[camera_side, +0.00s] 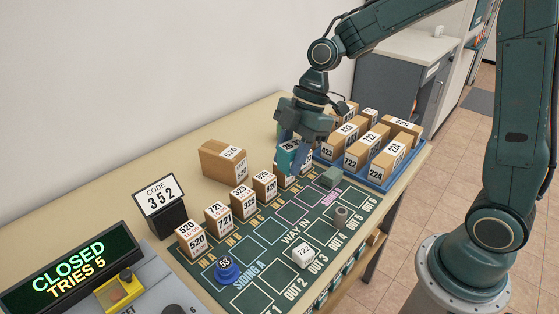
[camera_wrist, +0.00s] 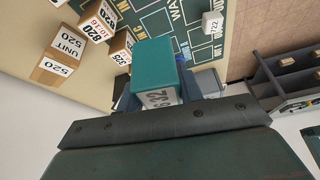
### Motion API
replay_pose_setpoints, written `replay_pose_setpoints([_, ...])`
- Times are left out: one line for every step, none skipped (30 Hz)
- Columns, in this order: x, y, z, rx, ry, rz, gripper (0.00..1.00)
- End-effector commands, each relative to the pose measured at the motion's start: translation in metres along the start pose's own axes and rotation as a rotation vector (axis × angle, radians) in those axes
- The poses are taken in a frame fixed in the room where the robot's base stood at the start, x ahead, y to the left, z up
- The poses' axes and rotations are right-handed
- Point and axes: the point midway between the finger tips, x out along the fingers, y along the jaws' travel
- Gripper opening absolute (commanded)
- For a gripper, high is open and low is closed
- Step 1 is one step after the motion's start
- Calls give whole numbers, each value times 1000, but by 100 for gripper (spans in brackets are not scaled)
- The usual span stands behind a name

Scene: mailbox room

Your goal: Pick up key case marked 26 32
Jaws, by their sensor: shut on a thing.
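My gripper (camera_side: 291,160) is over the far part of the green board, in front of the boxes on the blue tray. It is shut on a teal key case (camera_side: 286,157). In the wrist view the teal case (camera_wrist: 154,62) sits between my gripper's fingers (camera_wrist: 156,92). Its white label faces the gripper and shows part of a number that looks like 32; the rest is hidden. I cannot tell if the case is clear of the board.
Cardboard boxes (camera_side: 190,241) stand in a row along the board's left edge. A blue tray (camera_side: 376,184) of several boxes is at the far right. A grey-green block (camera_side: 330,178), grey cylinder (camera_side: 341,216), white cube 722 (camera_side: 303,256) and blue 53 piece (camera_side: 227,269) are on the board.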

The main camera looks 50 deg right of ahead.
Motion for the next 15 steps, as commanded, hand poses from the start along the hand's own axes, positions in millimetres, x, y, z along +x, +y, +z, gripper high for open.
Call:
replay_pose_setpoints([-10,1,-4,-1,0,5,12])
replay_pose_setpoints([-14,1,-5,-2,0,5,12])
replay_pose_setpoints([-19,0,-7,-1,-1,4,12])
replay_pose_setpoints([-22,1,-9,-1,0,4,12])
replay_pose_setpoints([-26,1,-10,-1,0,3,12])
replay_pose_setpoints([-30,1,-12,0,0,3,12])
replay_pose_setpoints([-32,1,-13,1,1,3,12])
replay_pose_setpoints([-34,0,-14,0,1,2,12])
replay_pose_setpoints([-37,0,-15,0,0,1,12])
replay_pose_setpoints([-38,0,-16,0,0,1,12])
replay_pose_setpoints([-39,0,-16,1,0,2,12])
replay_pose_setpoints([-41,0,-16,1,0,2,12])
replay_pose_setpoints([-41,0,-17,2,-1,1,12])
replay_pose_setpoints([-42,0,-17,2,-1,1,12])
replay_pose_setpoints([-42,0,-17,2,-1,0,12])
